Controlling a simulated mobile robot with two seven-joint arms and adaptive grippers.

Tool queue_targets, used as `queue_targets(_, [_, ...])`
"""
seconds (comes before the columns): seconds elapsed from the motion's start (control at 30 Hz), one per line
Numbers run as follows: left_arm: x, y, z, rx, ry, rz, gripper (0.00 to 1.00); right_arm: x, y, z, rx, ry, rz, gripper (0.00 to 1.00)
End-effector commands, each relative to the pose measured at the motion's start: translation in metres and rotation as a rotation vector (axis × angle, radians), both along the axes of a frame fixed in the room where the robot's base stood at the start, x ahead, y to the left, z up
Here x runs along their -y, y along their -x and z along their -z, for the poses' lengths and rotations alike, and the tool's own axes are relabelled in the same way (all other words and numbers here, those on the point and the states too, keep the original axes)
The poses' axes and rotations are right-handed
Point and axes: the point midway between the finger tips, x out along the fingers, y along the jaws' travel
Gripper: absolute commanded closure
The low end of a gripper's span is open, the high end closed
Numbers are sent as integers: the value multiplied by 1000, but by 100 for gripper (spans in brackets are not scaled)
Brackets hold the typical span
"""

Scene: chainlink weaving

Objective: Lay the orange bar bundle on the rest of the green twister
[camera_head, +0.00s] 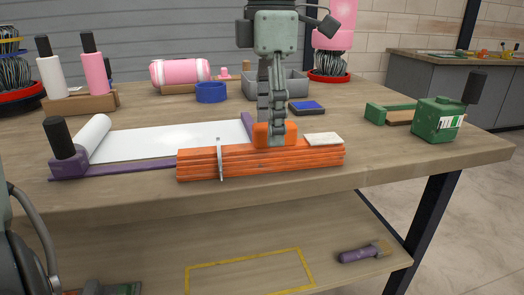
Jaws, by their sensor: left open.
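The orange bar bundle (270,164) lies lengthwise near the front edge of the workbench, with a thin grey strap or clip around its left part. The green twister (437,120) stands apart from it at the right end of the bench, with a black handle at its right. Its low green rest (390,110) with a brown strip extends to the left of its body and looks empty. My left gripper (30,245) shows only in part at the lower left edge, open and empty, far from the bundle. My right gripper is out of view.
A grey-green upright device with an orange foot (275,134) stands just behind the bundle. A white sheet on a purple frame (160,142) lies behind left. A blue ring (211,92), grey bin (292,85) and blue pad (306,107) are farther back. Bench is clear before the twister.

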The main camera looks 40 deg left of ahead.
Motion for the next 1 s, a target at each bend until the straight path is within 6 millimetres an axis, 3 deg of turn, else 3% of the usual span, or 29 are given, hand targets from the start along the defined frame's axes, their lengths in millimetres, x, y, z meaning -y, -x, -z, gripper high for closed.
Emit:
queue_targets(0.33, [-5, 3, 48, 0, 3, -3, 34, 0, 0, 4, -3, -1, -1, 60])
queue_targets(0.67, [-5, 3, 54, 3, 3, -4, 36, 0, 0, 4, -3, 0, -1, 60])
queue_targets(1.0, [-5, 3, 54, 4, 2, -4, 78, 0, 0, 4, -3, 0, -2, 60])
